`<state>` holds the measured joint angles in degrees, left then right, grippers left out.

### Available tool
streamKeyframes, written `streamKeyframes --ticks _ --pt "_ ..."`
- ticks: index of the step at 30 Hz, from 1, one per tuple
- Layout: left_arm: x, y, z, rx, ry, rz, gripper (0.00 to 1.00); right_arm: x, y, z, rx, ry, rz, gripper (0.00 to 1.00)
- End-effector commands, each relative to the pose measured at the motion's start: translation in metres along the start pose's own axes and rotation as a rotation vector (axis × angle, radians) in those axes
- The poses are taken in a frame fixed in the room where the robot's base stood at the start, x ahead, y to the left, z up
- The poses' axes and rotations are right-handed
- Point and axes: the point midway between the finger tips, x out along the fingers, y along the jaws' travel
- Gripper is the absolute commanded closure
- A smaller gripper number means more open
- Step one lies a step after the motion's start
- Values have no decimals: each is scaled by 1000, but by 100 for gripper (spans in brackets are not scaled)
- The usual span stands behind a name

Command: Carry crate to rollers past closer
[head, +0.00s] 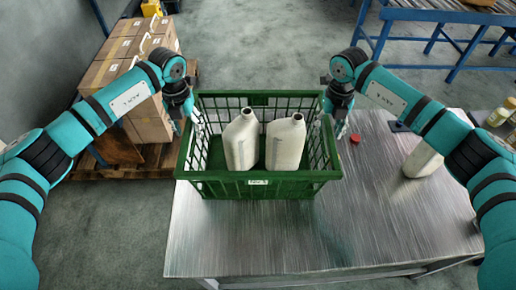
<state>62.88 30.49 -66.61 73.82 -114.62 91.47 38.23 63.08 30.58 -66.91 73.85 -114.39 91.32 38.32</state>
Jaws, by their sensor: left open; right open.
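A green crate (260,189) stands on the metal table, its left end near the table's left edge. Two white bottles stand upright in it, a left bottle (241,142) and a right bottle (285,145); neither shows a cap. My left gripper (188,125) is open at the crate's left end wall. My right gripper (336,130) is open at the crate's right end wall. I cannot tell whether the fingers touch the crate. A blue-framed roller conveyor (440,14) stands at the top right, beyond the table.
The metal table (300,240) is bare in front of the crate. A red cap (355,138) and another white bottle (422,160) are on its right. Stacked cartons (130,60) stand on a pallet at the left. Open floor (270,50) lies behind the crate.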

Motion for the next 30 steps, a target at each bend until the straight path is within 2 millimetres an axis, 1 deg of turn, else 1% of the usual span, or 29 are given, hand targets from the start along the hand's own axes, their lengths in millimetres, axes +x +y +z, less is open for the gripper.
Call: streamKeyframes --ticks 8,11,18,19,30 --pt "1 0 0 1 0 0 56 1 0 0 -1 0 -1 56" --pt "1 0 0 1 0 0 68 1 0 0 -1 0 -1 68" --pt "1 0 0 1 0 0 99 1 0 0 -1 0 -1 99" --pt "1 0 0 1 0 0 100 1 0 0 -1 0 -1 100" --pt "1 0 0 0 0 0 100 1 0 0 -1 0 -1 100"
